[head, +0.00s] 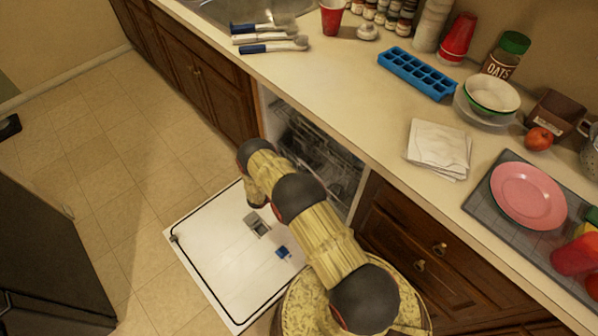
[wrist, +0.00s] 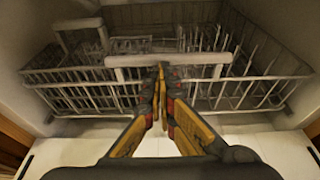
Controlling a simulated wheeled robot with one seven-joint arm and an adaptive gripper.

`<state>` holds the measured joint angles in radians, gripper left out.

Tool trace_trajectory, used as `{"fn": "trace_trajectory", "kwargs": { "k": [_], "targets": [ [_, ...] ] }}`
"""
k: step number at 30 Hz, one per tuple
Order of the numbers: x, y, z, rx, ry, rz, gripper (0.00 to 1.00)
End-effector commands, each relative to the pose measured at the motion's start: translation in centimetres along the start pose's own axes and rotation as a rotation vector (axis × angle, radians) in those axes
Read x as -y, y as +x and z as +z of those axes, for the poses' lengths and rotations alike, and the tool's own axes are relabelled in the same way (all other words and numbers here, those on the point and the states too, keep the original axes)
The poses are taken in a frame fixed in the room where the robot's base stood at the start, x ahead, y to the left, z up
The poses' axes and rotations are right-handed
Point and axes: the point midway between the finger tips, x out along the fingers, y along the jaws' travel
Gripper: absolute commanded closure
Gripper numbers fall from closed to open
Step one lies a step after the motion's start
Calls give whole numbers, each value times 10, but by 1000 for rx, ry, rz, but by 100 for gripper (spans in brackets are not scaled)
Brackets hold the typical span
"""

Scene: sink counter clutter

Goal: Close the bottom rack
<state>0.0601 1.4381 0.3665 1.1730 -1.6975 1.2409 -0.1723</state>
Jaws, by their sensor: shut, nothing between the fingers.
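The open dishwasher shows a grey wire bottom rack (wrist: 80,85), which fills the middle of the wrist view between the tub walls. A pale handle bar (wrist: 190,60) runs along its front. My gripper (wrist: 162,68) is shut and empty, with its fingertips together in front of the handle bar. I cannot tell whether they touch it. In the head view rack wires (head: 318,150) show inside the opening under the counter, and my arm covers part of them. The gripper's fingers are hidden there.
Wooden cabinets flank the dishwasher, on the left (head: 205,85) and right (head: 400,225). The counter (head: 340,85) above holds an ice tray (head: 417,73), napkins (head: 438,148) and a pink plate (head: 528,195). A dark appliance (head: 40,255) stands at the lower left. Tiled floor is clear between.

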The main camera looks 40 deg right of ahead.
Motion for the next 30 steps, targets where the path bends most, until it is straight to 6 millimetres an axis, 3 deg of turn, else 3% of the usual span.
{"fn": "trace_trajectory", "kwargs": {
  "k": [9,14,19,24,30],
  "targets": [
    [-1,1,0,0,3,-1,100],
    [-2,-10,-4,0,3,0,100],
    [-3,-36,-14,0,1,-2,100],
    [-4,-77,-7,1,2,-1,100],
    [-2,-113,-9,1,1,-3,100]
  ]
}}
